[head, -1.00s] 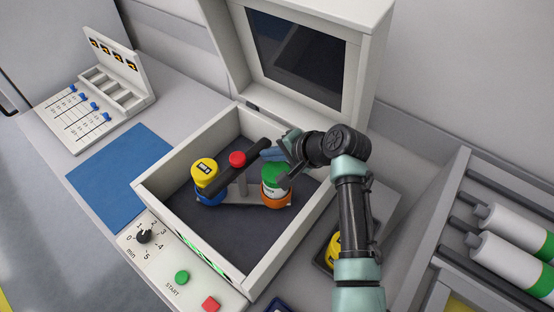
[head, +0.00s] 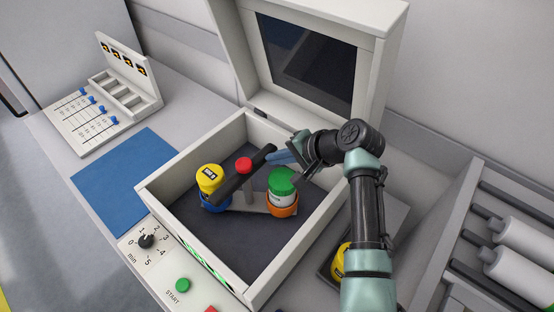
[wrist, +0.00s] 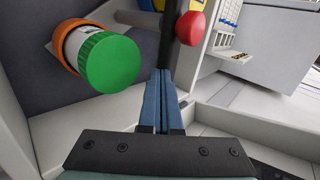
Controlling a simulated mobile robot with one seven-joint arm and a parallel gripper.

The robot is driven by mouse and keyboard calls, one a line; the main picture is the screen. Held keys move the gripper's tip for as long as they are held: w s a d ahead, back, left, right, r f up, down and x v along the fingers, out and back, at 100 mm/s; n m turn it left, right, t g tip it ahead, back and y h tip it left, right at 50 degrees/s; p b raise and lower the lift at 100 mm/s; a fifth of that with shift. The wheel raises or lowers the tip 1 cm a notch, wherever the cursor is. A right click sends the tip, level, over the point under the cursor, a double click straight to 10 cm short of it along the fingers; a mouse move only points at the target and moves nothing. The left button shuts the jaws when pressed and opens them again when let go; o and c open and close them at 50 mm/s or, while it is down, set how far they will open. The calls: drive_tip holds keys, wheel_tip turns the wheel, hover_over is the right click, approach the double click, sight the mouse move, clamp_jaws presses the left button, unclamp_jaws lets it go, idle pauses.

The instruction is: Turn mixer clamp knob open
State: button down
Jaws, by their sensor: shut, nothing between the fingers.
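The mixer clamp is a red knob (head: 244,165) with a long black bar (head: 230,187), above a post between two jars. The bar runs diagonally from front left to back right. In the wrist view the red knob (wrist: 190,28) is at top centre-right, next to the dark bar (wrist: 169,40). My gripper (head: 275,157) is shut and empty, its blue fingers beside the back right end of the bar. The fingers (wrist: 160,75) point toward the bar in the wrist view; I cannot tell whether they touch it.
A green-lidded jar (head: 283,182) in an orange holder and a yellow-lidded jar (head: 210,178) in a blue holder flank the post. The mixer box walls (head: 290,262) surround them, with the lid (head: 383,60) raised behind. A dial (head: 146,241) and green button (head: 183,285) are in front.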

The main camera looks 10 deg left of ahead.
sight(268, 151)
drive_tip(key=shift+w+a+f, duration=0.1)
drive_tip(key=shift+w, duration=0.05)
drive_tip(key=shift+w+a+b, duration=0.7)
drive_tip(key=shift+w+a, duration=0.4)
drive_tip(key=shift+w, duration=0.3)
drive_tip(key=shift+w+a, duration=0.1)
drive_tip(key=v, duration=1.3)
